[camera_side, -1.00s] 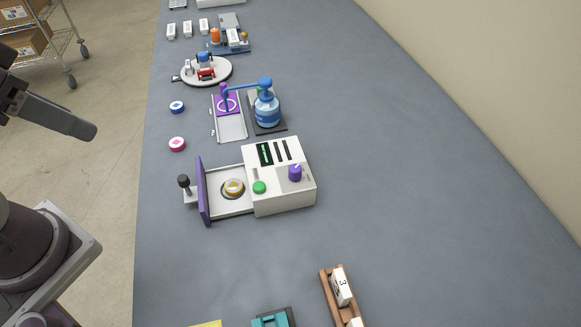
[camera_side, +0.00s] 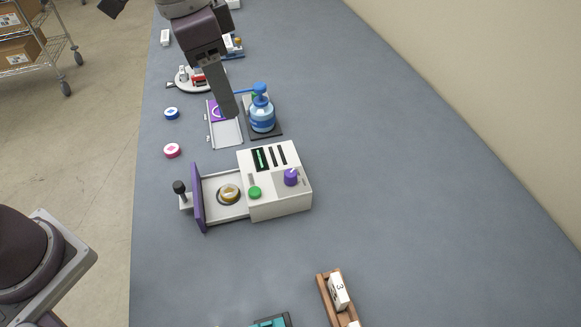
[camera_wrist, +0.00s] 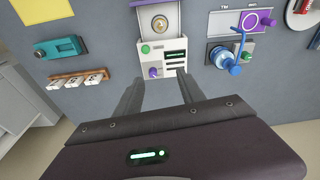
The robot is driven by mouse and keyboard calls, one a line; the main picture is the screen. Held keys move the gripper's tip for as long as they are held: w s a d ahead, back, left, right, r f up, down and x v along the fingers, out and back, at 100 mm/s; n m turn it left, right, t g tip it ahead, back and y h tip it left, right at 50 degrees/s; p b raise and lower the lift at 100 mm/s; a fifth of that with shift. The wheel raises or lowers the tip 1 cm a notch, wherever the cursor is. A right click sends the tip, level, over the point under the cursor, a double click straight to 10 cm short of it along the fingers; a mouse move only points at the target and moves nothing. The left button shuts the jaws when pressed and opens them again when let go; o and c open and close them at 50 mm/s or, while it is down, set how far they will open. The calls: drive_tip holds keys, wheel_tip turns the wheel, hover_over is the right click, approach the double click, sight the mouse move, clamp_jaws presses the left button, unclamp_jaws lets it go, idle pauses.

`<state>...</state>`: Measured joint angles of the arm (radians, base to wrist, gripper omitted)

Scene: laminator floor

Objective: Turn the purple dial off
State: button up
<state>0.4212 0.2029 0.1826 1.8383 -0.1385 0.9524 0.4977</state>
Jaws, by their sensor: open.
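The purple dial (camera_side: 291,177) sits on top of a white machine (camera_side: 280,205), near its right front edge, beside a green button (camera_side: 254,192). In the wrist view the dial (camera_wrist: 153,72) shows below the machine's green button. My gripper (camera_side: 228,108) is in the air behind the machine in the side view, over the area near the blue pump bottle. In the wrist view its two fingers (camera_wrist: 158,92) are apart with nothing between them, and the dial lies beyond them. The dial's pointer setting is too small to tell.
The machine's drawer with a purple front (camera_side: 198,197) is out to the left. A blue pump bottle (camera_side: 262,114) stands behind the machine. A wooden rack (camera_side: 325,300) with white blocks lies in front. The table's right side is clear.

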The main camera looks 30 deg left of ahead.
sight(291, 172)
drive_tip(key=w+d+f+m, duration=0.1)
drive_tip(key=d+f, duration=0.1)
drive_tip(key=f, duration=0.1)
drive_tip(key=w+d+f+m+g, duration=0.1)
drive_tip(key=w+d+f, duration=0.1)
drive_tip(key=d+f, duration=0.1)
drive_tip(key=w+d+f+m+y, duration=0.1)
drive_tip(key=w+d+f+m, duration=0.1)
drive_tip(key=d+f, duration=0.1)
drive_tip(key=shift+d+f, duration=0.1)
drive_tip(key=shift+f, duration=0.75)
drive_tip(key=shift+g, duration=0.3)
drive_tip(key=f, duration=0.8)
drive_tip(key=shift+d, duration=0.25)
clamp_jaws()
